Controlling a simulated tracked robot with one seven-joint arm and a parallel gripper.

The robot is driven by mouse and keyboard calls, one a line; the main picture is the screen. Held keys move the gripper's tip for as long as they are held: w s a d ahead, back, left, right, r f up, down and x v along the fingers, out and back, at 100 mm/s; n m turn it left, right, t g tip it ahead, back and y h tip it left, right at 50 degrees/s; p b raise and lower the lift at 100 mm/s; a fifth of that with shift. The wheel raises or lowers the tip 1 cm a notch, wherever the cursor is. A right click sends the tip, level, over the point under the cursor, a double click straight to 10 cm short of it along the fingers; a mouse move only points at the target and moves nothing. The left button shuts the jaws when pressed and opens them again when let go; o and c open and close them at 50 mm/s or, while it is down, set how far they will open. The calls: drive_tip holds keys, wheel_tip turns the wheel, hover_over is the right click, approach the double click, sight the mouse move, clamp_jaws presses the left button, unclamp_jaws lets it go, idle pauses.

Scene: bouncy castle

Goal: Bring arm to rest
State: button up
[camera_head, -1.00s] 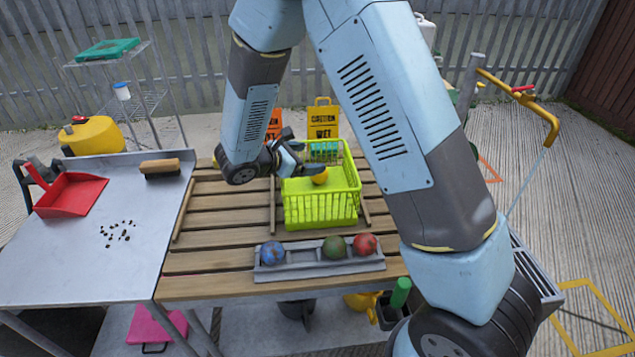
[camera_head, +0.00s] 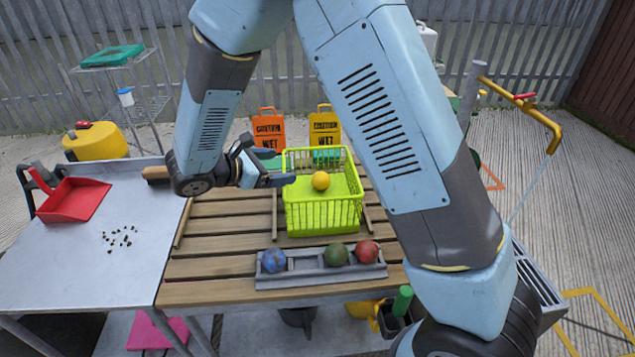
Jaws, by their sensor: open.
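My gripper (camera_head: 277,168) is open and empty at the left rim of a lime-green basket (camera_head: 325,217) on the slatted wooden table. Its fingers point to the right, towards the basket. A yellow-orange ball (camera_head: 321,181) sits inside the basket, apart from the fingers. My arm arches over the table from the right foreground and hides part of the table's right side.
A grey tray (camera_head: 318,275) at the table's front holds a blue, a green and a red ball. A metal table (camera_head: 85,250) at left bears a red dustpan (camera_head: 73,200), dark crumbs and a brush. Two caution signs (camera_head: 268,130) stand behind.

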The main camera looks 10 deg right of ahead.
drive_tip(key=s+d+r+m+g+y, duration=0.25)
drive_tip(key=d+r+m, duration=0.3)
drive_tip(key=d, duration=0.35)
drive_tip(key=s+d+r+m+g+y, duration=0.1)
drive_tip(key=s+d+r+m+g, duration=0.35)
drive_tip(key=d+r, duration=0.4)
drive_tip(key=s+d+r+m+t+y, duration=0.5)
drive_tip(key=s+d+m, duration=0.4)
drive_tip(key=s+m, duration=0.3)
drive_tip(key=s+r+y, duration=0.1)
drive_tip(key=s+y, duration=0.1)
drive_tip(key=shift+d+r+m+y, duration=0.15)
drive_tip(key=shift+d+m+y, duration=0.1)
drive_tip(key=shift+m+y, duration=0.1)
